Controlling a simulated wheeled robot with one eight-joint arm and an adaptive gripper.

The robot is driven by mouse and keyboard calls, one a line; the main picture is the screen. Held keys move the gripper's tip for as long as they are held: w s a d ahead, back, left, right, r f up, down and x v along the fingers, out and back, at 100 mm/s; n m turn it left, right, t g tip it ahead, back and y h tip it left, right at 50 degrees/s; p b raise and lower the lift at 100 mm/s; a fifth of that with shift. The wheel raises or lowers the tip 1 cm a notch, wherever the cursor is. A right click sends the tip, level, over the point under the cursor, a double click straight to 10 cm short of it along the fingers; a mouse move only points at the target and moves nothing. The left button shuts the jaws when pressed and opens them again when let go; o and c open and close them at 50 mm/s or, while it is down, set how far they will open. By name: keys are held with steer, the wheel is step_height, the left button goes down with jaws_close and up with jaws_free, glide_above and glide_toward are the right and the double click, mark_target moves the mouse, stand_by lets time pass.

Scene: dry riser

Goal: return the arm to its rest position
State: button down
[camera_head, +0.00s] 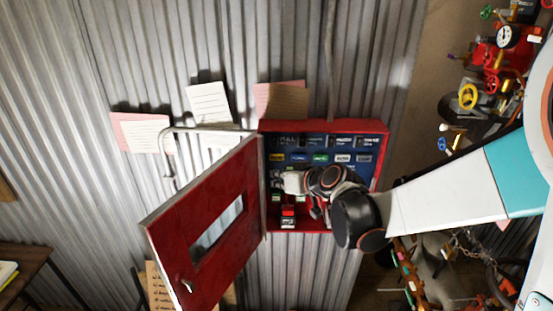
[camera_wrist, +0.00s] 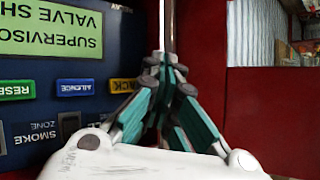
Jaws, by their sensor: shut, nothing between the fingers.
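My arm reaches from the right into an open red wall cabinet (camera_head: 322,126). My gripper (camera_head: 282,183) is at the left part of the cabinet, in front of its blue panel (camera_head: 340,142). In the wrist view my gripper (camera_wrist: 166,62) has its fingers together with nothing between them. Its tips appear close to a pale vertical strip (camera_wrist: 168,20) where the panel meets red metal; I cannot tell whether they touch it. My wrist and arm hide the right and lower middle of the cabinet.
The red cabinet door (camera_head: 168,218) stands swung open to the left, with a window slot. Paper notes (camera_head: 208,103) hang on the corrugated wall. Valves and gauges (camera_head: 468,95) crowd the upper right. A dark table (camera_head: 25,262) stands at lower left.

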stand_by(0.4)
steer(key=s+d+f+m+g+h+b, duration=0.1)
steer(key=s+d+f+b, duration=0.3)
steer(key=s, duration=0.5)
steer(key=s+d+f+m+g+h+b, duration=0.1)
steer(key=s+d+f+b, duration=0.4)
steer(key=s, duration=0.5)
steer(key=s+d+f+m+h+b, duration=0.2)
steer(key=s+d+f+h+b, duration=0.3)
steer(key=s+d+b, duration=0.3)
steer(key=shift+s+d+f+g, duration=0.15)
steer(key=shift+s+d+g, duration=0.25)
steer(key=shift+s+d, duration=0.5)
